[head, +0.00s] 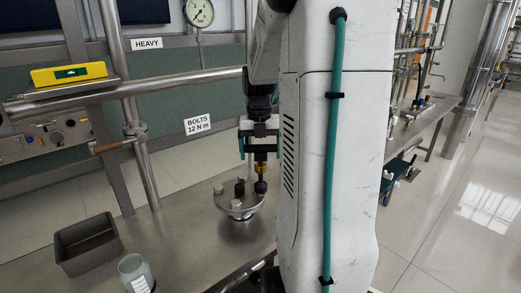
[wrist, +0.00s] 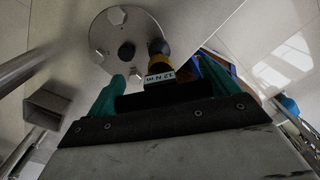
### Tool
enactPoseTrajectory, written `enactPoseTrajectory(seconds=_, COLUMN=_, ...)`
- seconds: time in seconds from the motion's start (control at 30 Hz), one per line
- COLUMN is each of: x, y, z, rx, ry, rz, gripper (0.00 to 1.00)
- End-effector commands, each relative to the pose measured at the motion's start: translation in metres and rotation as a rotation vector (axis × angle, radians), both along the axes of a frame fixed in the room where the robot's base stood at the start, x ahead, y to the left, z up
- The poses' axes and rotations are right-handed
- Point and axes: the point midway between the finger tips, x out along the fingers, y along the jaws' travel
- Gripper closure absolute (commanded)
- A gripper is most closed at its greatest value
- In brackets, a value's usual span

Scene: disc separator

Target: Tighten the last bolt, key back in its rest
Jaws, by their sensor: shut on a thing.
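My gripper (head: 260,150) is shut on the torque key, a black tool with a yellow collar (head: 261,167). The key points down, its black socket end at the right edge of the round metal lid (head: 238,208). In the wrist view the key (wrist: 159,62) shows a "12 N m" label between the teal fingers of my gripper (wrist: 165,90). Its socket covers that spot on the lid (wrist: 110,36), so a bolt there is hidden; I cannot tell how far it is seated. Two pale bolt heads (wrist: 116,15) and a dark central knob (wrist: 126,50) show on the lid.
A grey bin (head: 87,245) and a pale cup (head: 136,272) stand on the metal bench at left. A sign reading "BOLTS 12 N m" (head: 197,124) hangs behind. My arm hides the bench to the right.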

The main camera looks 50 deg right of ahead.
Motion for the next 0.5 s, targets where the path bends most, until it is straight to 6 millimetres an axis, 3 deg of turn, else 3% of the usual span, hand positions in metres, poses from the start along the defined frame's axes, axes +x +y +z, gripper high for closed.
enactPoseTrajectory(seconds=0.5, x=-0.0006, y=0.0002, z=-0.0061, rx=0.001, ry=0.002, rz=0.0, gripper=0.84)
